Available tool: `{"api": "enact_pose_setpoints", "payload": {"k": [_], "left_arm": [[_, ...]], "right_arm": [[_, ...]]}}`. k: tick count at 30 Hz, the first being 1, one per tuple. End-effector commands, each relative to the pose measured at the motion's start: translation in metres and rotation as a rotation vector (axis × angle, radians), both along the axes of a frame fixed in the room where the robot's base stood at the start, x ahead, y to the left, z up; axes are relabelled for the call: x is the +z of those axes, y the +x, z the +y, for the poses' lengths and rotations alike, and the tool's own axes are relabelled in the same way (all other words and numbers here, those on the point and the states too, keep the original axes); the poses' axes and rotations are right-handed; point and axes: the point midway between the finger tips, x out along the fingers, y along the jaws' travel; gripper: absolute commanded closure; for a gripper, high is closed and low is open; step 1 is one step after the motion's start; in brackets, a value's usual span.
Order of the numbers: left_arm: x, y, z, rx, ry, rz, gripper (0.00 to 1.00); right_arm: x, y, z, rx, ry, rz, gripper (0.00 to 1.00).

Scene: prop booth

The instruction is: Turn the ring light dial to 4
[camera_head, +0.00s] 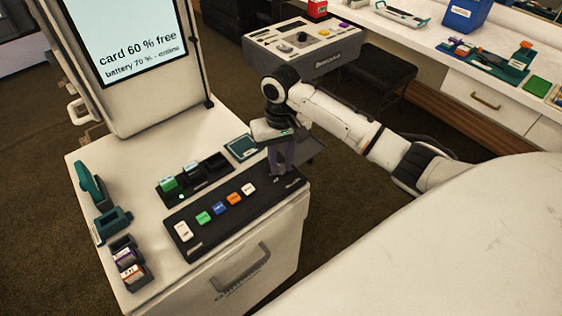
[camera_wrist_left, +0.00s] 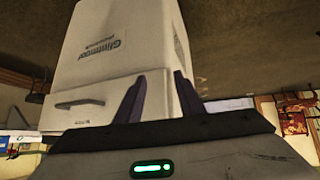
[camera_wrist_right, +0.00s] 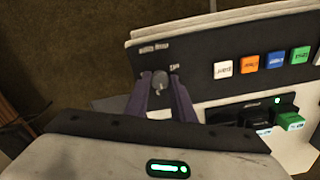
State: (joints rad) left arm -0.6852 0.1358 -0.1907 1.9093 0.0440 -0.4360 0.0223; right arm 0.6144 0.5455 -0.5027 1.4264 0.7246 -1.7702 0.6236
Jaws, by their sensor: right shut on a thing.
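The ring light dial (camera_wrist_right: 160,80) is a small grey knob on the black control panel (camera_wrist_right: 215,78), seen in the right wrist view beside white markings too small to read. My right gripper (camera_head: 283,165) reaches down to the far right end of the panel (camera_head: 190,231) in the head view. In the right wrist view its purple fingers (camera_wrist_right: 161,84) are shut on the dial, one on each side. The dial's setting cannot be read, and the gripper hides the dial in the head view. My left gripper (camera_wrist_left: 158,90) is open and empty in the left wrist view.
Coloured buttons (camera_head: 219,208) line the panel left of my right gripper. A screen kiosk (camera_head: 140,60) stands at the back left. Several small items sit along the cart's left edge.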

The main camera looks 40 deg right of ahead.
Motion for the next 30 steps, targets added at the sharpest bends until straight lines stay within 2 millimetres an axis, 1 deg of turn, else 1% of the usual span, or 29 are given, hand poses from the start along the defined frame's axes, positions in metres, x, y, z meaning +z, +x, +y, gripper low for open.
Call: {"api": "enact_pose_setpoints", "payload": {"k": [18, 30], "left_arm": [[0.0003, 0.0001, -0.0001, 0.000, 0.000, 0.000, 0.65], [0.0001, 0.0000, -0.0001, 0.000, 0.000, 0.000, 0.65]], "right_arm": [[0.0010, 0.0009, 0.0005, -0.589, 0.002, -0.002, 1.00], [0.0012, 0.0011, 0.0002, -0.948, 0.002, -0.003, 1.00]]}}
